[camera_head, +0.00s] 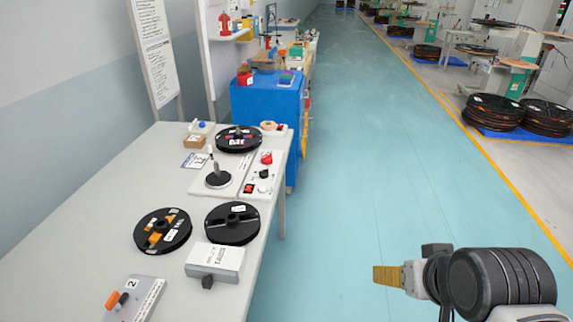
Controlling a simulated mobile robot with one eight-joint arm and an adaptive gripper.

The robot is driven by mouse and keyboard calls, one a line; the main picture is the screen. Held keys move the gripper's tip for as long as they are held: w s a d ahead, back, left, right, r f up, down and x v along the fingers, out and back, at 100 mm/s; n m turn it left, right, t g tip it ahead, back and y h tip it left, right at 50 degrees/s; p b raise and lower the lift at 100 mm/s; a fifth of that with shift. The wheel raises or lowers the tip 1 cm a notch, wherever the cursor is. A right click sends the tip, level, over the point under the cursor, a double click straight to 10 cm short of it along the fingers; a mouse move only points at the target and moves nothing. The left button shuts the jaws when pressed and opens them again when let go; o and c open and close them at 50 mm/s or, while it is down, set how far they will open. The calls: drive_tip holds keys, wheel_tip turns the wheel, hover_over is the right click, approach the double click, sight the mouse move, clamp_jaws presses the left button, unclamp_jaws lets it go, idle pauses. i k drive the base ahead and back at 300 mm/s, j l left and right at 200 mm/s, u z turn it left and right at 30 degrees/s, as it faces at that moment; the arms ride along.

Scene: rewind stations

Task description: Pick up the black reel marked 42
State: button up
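Several black reels are on the long grey table. One reel with orange parts and white labels (148,241) lies at the near left. A plain black reel with a small white label (217,234) lies just right of it. A third reel with white labels (222,146) is farther back. The markings are too small to read, so I cannot tell which one is 42. My gripper (386,275) is at the lower right over the floor, well right of the table and away from every reel. Its yellowish fingertip points left; whether it is open or shut is unclear.
A grey box (214,258) with a dark knob stands in front of the plain reel. A panel marked 2 (143,296) is at the near edge. A small stand (218,180) and a red-button box (262,174) sit mid-table. A blue cabinet (265,105) stands beyond. The floor right of the table is clear.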

sight(228, 142)
drive_tip(key=i+u, duration=0.25)
drive_tip(key=i, duration=0.55)
drive_tip(key=i+u, duration=0.25)
drive_tip(key=i, duration=0.6)
